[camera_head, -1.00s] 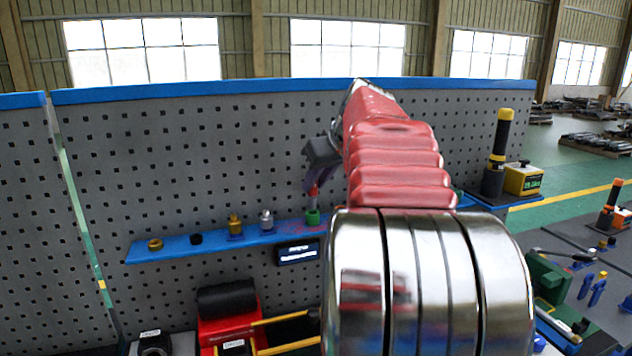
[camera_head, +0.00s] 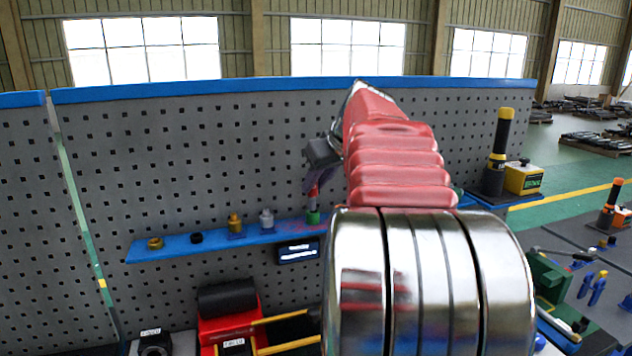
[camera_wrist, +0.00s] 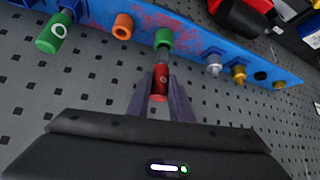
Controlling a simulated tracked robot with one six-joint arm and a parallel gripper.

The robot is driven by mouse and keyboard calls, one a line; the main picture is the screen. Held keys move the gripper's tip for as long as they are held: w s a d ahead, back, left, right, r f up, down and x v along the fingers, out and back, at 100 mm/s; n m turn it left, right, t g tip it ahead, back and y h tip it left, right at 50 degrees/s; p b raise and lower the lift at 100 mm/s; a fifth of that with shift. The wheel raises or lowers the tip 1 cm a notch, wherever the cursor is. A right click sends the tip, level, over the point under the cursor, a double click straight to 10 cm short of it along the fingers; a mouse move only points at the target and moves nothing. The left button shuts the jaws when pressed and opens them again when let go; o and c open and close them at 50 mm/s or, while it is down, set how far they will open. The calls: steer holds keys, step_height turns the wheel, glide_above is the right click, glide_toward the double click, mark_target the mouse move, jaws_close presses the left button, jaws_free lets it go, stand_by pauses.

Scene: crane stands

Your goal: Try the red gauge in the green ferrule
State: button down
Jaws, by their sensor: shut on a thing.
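The red gauge (camera_wrist: 160,78) is held between the two fingers of my gripper (camera_wrist: 160,90) in the wrist view. Its grey pin points at the green ferrule (camera_wrist: 164,37) on the blue shelf. The pin's end meets the ferrule's mouth; how deep it sits inside I cannot tell. In the head view my gripper (camera_head: 318,165) is partly hidden by my arm, with the red gauge (camera_head: 314,191) upright below it and directly above the green ferrule (camera_head: 313,217).
The blue shelf (camera_head: 180,249) also bears brass, black and silver fittings. In the wrist view an orange ferrule (camera_wrist: 122,27) and a larger green cylinder (camera_wrist: 53,33) stand on the other side. A perforated grey panel (camera_head: 200,150) rises behind. A red-and-black item (camera_head: 229,310) stands below.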

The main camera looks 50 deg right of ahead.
steer(key=shift+f, duration=1.25)
stand_by(1.2)
steer(key=shift+r, duration=0.1)
stand_by(0.4)
step_height(320, 180, up, 6)
steer(key=shift+r, duration=0.15)
stand_by(1.4)
stand_by(0.4)
